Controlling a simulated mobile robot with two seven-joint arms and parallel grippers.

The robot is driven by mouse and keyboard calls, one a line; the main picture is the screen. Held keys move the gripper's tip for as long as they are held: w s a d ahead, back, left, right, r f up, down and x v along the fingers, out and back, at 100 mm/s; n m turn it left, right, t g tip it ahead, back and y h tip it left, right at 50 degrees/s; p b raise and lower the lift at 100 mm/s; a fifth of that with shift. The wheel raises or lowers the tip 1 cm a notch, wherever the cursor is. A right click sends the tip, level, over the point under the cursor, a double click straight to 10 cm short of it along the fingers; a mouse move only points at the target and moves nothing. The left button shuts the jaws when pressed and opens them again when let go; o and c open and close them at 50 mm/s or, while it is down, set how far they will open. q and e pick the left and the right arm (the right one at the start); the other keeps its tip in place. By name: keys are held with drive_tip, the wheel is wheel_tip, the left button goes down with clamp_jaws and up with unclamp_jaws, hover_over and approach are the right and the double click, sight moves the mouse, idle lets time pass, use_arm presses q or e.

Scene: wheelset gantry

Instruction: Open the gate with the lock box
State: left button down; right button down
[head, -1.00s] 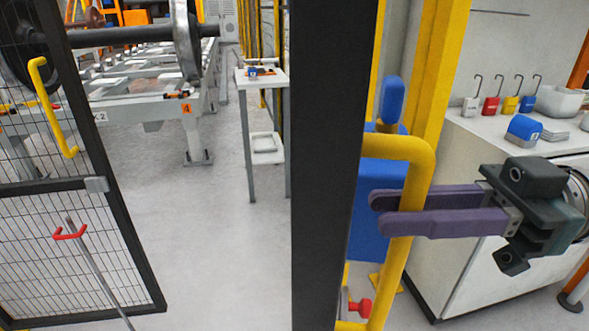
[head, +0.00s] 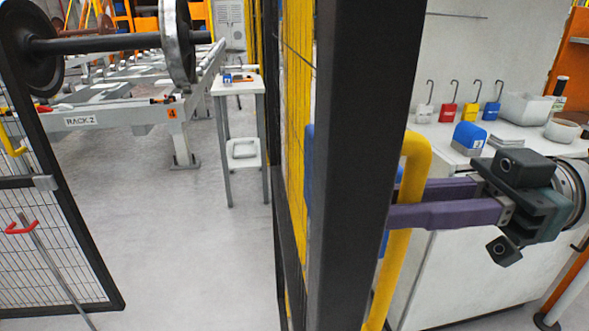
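The gate leaf with a dark post (head: 358,150) stands upright in the middle of the head view, its yellow mesh side (head: 296,110) seen at a steep angle. A yellow bar handle (head: 415,165) is on its right side. My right gripper (head: 397,206), with purple fingers, comes in from the right and has its fingers on either side of this handle, closed around it. Blue parts (head: 309,170) show behind the post, mostly hidden; I cannot tell whether they are the lock box. My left gripper is not in view.
A mesh panel (head: 50,215) with a yellow handle stands at left, a red-tipped rod (head: 50,265) before it. A white counter (head: 450,240) at right holds several coloured padlocks (head: 448,113) and a blue box (head: 468,137). Clear floor (head: 185,250) lies between panel and post.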

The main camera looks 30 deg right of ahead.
drive_tip(key=shift+d, duration=0.2)
drive_tip(key=c, duration=0.8)
unclamp_jaws()
drive_tip(key=shift+o, duration=0.2)
drive_tip(key=b+v, duration=0.2)
drive_tip(key=v, duration=0.8)
